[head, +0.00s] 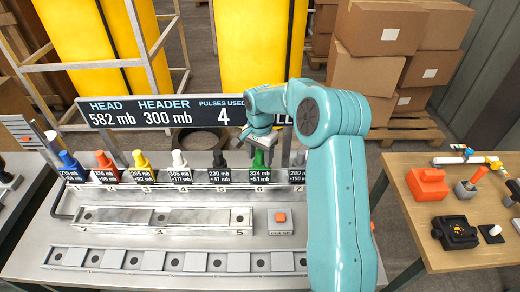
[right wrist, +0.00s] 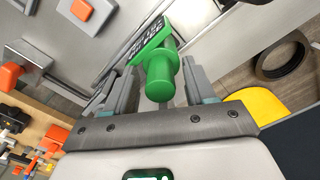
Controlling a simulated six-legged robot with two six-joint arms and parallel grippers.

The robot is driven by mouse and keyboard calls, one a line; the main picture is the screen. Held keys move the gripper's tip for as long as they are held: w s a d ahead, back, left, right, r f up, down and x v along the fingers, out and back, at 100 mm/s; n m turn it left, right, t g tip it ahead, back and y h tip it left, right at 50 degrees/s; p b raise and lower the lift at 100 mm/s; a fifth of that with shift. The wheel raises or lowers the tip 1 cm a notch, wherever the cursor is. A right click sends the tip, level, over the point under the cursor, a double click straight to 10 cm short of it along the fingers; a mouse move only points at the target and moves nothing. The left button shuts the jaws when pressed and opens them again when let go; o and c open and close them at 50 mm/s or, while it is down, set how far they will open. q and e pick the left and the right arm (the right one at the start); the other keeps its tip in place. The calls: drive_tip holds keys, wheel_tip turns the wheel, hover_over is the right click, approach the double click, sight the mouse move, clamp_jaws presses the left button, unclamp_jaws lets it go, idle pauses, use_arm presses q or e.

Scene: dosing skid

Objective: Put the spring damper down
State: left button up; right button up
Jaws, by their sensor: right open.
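The green spring damper (head: 259,160) stands upright at place 6 in the back row of the dosing skid, with a dark label plate in front. In the right wrist view the green damper (right wrist: 160,75) shows its round end and label plate between the fingers. My right gripper (head: 263,136) is open around or just above it; a gap shows on at least one side, and I cannot tell whether either finger touches it. Its fingers also show in the right wrist view (right wrist: 160,88). My left gripper is not in view.
Blue (head: 70,163), orange, yellow, white and grey dampers stand in the same row. A socketed rail (head: 180,260) lies in front, beside the orange pulse button (head: 281,217). A sign (head: 165,112) stands behind. A wooden table (head: 470,250) with parts is at right.

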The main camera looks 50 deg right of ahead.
drive_tip(key=shift+d+r, duration=0.1)
drive_tip(key=shift+r, duration=0.4)
wheel_tip(320, 180, up, 11)
drive_tip(key=b, duration=0.1)
drive_tip(key=shift+r, duration=0.15)
drive_tip(key=shift+s, duration=0.1)
